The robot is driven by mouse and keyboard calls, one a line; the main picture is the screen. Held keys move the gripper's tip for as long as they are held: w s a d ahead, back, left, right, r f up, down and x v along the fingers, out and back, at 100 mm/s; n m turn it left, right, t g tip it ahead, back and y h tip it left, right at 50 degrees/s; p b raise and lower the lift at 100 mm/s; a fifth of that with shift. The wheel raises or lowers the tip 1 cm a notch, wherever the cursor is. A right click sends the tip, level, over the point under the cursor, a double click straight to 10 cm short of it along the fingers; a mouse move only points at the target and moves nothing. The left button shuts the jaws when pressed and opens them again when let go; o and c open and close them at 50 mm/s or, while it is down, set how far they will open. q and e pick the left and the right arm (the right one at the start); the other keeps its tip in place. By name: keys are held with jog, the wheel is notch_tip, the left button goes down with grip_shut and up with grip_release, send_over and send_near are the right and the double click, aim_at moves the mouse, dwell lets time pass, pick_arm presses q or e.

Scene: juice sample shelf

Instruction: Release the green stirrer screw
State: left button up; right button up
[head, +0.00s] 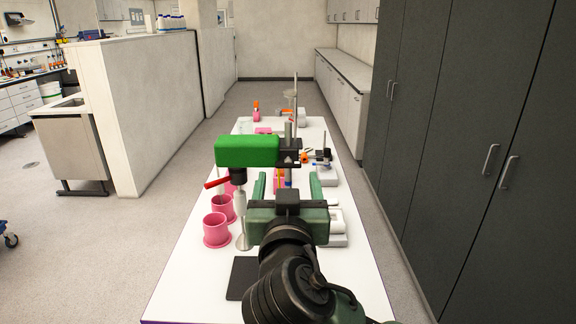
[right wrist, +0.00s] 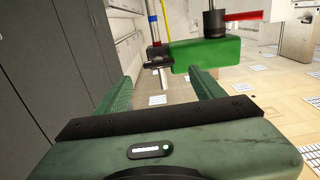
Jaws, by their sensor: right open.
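The green stirrer (head: 247,151) is a box-shaped head held high on a metal stand pole (head: 296,97) by a black clamp (head: 289,151). A black collar with a red lever (head: 216,183) hangs below it. Which part is the screw I cannot tell. My right gripper (head: 288,179) is open and empty, fingers pointing forward, lower than the stirrer and in front of the pole. In the right wrist view, which looks upside down, the stirrer (right wrist: 206,54) and the clamp (right wrist: 146,63) lie beyond the open fingers (right wrist: 160,77). The left gripper is out of view.
The white table (head: 190,287) carries two pink cups (head: 216,231), a black pad (head: 243,278) and other lab gear farther back. A metal shaft (head: 241,215) stands left of my gripper. Dark cabinets (head: 480,170) line the right side. The table's front left is clear.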

aim_at(288, 166)
jog(key=w+p, duration=0.1)
jog(key=w, duration=0.3)
jog(key=shift+w+d+r, duration=0.1)
jog(key=shift+w+r, duration=0.05)
jog(key=shift+w+p, duration=0.35)
jog(key=shift+w, duration=0.3)
jog(key=shift+f, duration=0.2)
jog(key=c, duration=1.4)
